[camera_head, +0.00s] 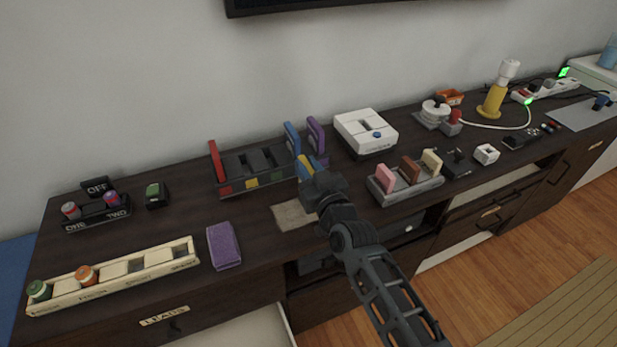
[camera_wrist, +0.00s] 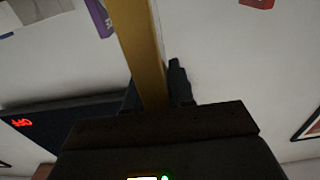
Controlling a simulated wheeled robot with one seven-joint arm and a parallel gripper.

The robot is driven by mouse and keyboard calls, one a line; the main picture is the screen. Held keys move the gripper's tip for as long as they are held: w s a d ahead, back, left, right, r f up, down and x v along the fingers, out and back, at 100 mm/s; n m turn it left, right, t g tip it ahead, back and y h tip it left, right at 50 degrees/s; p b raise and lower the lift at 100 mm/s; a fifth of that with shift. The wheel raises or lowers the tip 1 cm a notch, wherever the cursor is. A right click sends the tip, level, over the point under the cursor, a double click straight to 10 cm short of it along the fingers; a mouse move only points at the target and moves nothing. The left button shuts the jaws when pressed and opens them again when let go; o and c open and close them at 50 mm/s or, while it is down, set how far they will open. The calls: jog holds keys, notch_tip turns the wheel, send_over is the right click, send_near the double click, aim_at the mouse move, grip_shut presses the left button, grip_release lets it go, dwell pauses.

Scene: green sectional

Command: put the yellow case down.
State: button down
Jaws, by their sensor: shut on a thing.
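The yellow case (camera_head: 304,168) is in my gripper (camera_head: 312,182), near the front right of a dark slotted rack (camera_head: 235,191). My gripper is shut on it. In the wrist view the yellow case (camera_wrist: 143,45) runs up from between the fingers of my gripper (camera_wrist: 156,92). I cannot tell whether it touches the rack. The rack holds a red case (camera_head: 216,160) at its left end, and a blue case (camera_head: 292,138) and a purple case (camera_head: 316,136) at its right. Coloured squares, including red and yellow, mark its front. My gripper hides part of the yellow case.
A tan mat (camera_head: 290,216) lies below my gripper. A purple cloth-like block (camera_head: 223,246) lies left of it. A grey holder (camera_head: 413,190) with several upright pieces stands close on the right, and a white box (camera_head: 365,130) behind. The wood between rack and purple block is clear.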

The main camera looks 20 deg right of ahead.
jog(key=shift+f+b, duration=0.8)
jog(key=shift+f, duration=0.55)
jog(key=shift+f, duration=0.15)
jog(key=c, duration=1)
grip_release()
jog(key=shift+s+r, duration=0.1)
jog(key=shift+r, duration=0.1)
jog(key=s, duration=1.2)
jog(key=shift+b, duration=0.3)
